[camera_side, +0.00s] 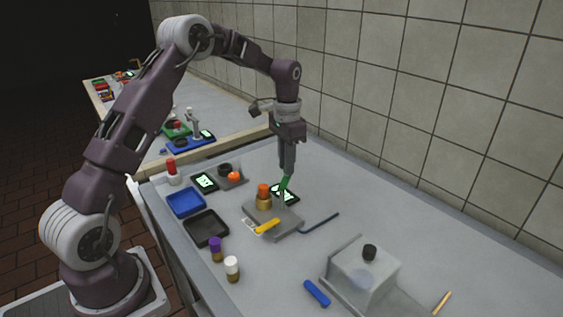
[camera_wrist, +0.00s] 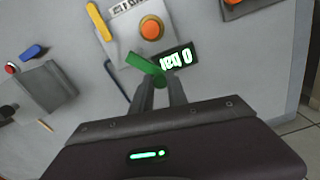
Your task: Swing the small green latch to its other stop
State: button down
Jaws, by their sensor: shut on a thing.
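The small green latch (camera_side: 284,183) is at the back right of a grey base plate (camera_side: 275,232). In the wrist view the latch (camera_wrist: 143,64) is a green bar angled across the plate's edge, beside a dark display with green-white characters (camera_wrist: 176,60). My gripper (camera_side: 287,172) points straight down from above, with its fingertips closed on the latch. In the wrist view the fingers (camera_wrist: 160,82) meet the latch's lower right end and hide part of it.
A grey box with a black knob (camera_side: 369,252) is at the front right. Trays and bottles crowd the left.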

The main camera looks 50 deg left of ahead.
jog(key=shift+w+d+m, duration=0.2)
jog(key=shift+d+m, duration=0.25)
jog(key=shift+m, duration=0.7)
jog(key=shift+w+d+m, duration=0.15)
jog(key=shift+d+m, duration=0.3)
jog(key=shift+m, duration=0.75)
jog(key=shift+w+d+m, duration=0.2)
jog(key=shift+d+m, duration=0.25)
jog(key=shift+m, duration=0.7)
jog(key=shift+d, duration=0.1)
jog(key=c, duration=1.3)
grip_release()
jog(key=shift+r, duration=0.15)
notch_tip(320, 180, up, 7)
